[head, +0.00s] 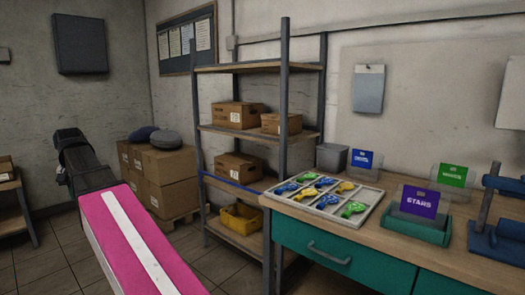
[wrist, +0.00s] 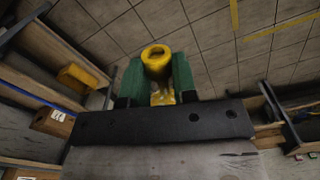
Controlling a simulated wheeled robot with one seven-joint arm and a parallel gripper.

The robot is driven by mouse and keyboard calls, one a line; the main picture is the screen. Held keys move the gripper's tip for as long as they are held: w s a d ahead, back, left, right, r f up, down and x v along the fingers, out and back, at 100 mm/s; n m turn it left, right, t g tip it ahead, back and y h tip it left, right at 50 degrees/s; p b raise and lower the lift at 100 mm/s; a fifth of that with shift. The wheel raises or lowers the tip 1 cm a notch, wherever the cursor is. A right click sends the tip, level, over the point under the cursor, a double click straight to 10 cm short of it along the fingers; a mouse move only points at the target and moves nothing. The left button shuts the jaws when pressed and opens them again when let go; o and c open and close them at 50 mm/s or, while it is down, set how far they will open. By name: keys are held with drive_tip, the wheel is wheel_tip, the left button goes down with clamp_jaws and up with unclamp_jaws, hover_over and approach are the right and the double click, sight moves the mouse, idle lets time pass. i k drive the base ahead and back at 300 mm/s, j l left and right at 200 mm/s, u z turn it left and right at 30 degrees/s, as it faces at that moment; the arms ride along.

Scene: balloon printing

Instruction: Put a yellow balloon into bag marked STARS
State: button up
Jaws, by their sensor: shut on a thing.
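My gripper (wrist: 158,75) shows in the wrist view with its green fingers shut on a yellow balloon (wrist: 156,56). In the head view my arm reaches to the left, away from the table, and the balloon cannot be made out there. The purple sign marked STARS (head: 419,202) stands at a teal holder (head: 415,228) on the wooden table at the right. My gripper is well apart from it. Whether a bag opening is there cannot be told.
A white compartment tray (head: 371,207) holds blue, yellow and green balloons on the table. Behind stand a blue sign (head: 362,159) and a green sign (head: 453,175). A blue stand (head: 495,240) is at the right edge. A shelf rack (head: 285,110) and stacked boxes (head: 168,176) stand left of the table.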

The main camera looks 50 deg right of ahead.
sight(346, 186)
drive_tip(key=j+u, duration=0.1)
drive_tip(key=u, duration=0.7)
drive_tip(key=z, duration=1.2)
drive_tip(key=j+z, duration=0.15)
drive_tip(key=z, duration=0.45)
drive_tip(key=i+z, duration=0.1)
drive_tip(key=z, duration=0.45)
drive_tip(key=j+z, duration=0.1)
drive_tip(key=z, duration=1.1)
drive_tip(key=j+z, duration=0.1)
drive_tip(key=z, duration=0.5)
drive_tip(key=k+z, duration=0.1)
drive_tip(key=z, duration=0.5)
